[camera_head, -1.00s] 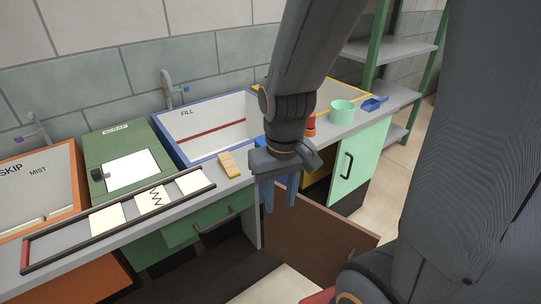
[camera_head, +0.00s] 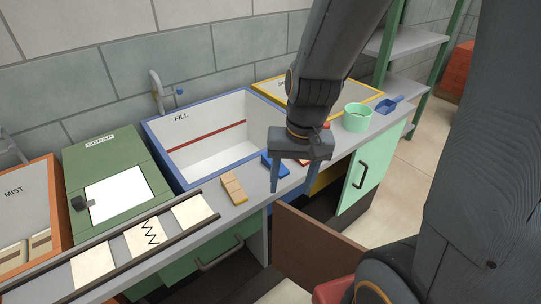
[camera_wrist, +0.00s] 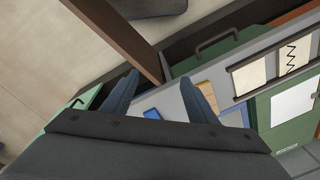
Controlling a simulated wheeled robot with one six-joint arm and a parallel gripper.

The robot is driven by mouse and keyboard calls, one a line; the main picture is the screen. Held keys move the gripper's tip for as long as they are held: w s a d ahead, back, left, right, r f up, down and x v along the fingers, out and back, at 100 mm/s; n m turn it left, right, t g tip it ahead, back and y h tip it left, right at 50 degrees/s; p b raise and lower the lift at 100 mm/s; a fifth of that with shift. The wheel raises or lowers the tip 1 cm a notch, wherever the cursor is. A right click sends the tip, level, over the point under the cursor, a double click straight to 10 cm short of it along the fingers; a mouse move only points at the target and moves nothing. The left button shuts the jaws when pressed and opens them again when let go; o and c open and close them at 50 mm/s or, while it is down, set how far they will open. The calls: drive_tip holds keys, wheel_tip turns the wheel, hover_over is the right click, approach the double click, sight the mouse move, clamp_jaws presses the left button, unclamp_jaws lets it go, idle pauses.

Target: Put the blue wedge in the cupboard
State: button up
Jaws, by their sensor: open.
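The blue wedge (camera_head: 268,164) lies on the grey counter just behind and left of my gripper, partly hidden by it. In the wrist view, a blue patch of it (camera_wrist: 152,114) shows between my fingers, beyond the gripper body. My gripper (camera_head: 289,186) points down, open and empty, over the counter's front edge; its fingers also show in the wrist view (camera_wrist: 168,82). Below the counter, the cupboard has a mint door (camera_head: 361,170) with a dark handle. A brown panel (camera_head: 316,240) stands out from the counter front. Which opening it belongs to is unclear.
A tan block (camera_head: 234,188) lies left of the wedge. A mint cup (camera_head: 356,117) and blue scoop (camera_head: 389,105) stand at the right. The FILL basin (camera_head: 215,130) is behind. A rail (camera_head: 119,269) with cards runs along the left front.

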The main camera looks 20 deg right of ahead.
drive_tip(key=w+a+m+y+p, duration=0.1)
drive_tip(key=w+a+m+p, duration=0.1)
drive_tip(key=w+m, duration=0.35)
drive_tip(key=m+t+p, duration=0.3)
drive_tip(key=m+p, duration=0.3)
drive_tip(key=m, duration=1.6)
hover_over(283, 171)
drive_tip(key=a, duration=0.2)
drive_tip(key=shift+d+f, duration=0.2)
drive_tip(key=shift+f, duration=0.55)
drive_tip(key=shift+w+d+f+m, duration=0.1)
drive_tip(key=shift+d+f+m, duration=0.1)
drive_tip(key=shift+m, duration=0.15)
drive_tip(key=shift+w+f, duration=0.1)
drive_tip(key=shift+f, duration=0.15)
drive_tip(key=shift+b+x, duration=0.55)
drive_tip(key=shift+x, duration=0.4)
drive_tip(key=shift+w+d+b+x, duration=0.1)
drive_tip(key=shift+w+d+x, duration=0.05)
drive_tip(key=shift+x, duration=0.75)
drive_tip(key=shift+w+d+b+x, duration=0.1)
drive_tip(key=shift+x, duration=0.75)
drive_tip(key=shift+w+d+b+x, duration=0.1)
drive_tip(key=shift+w+d+x, duration=0.05)
drive_tip(key=shift+x, duration=0.75)
drive_tip(key=shift+f+b, duration=0.2)
drive_tip(key=shift+b, duration=0.25)
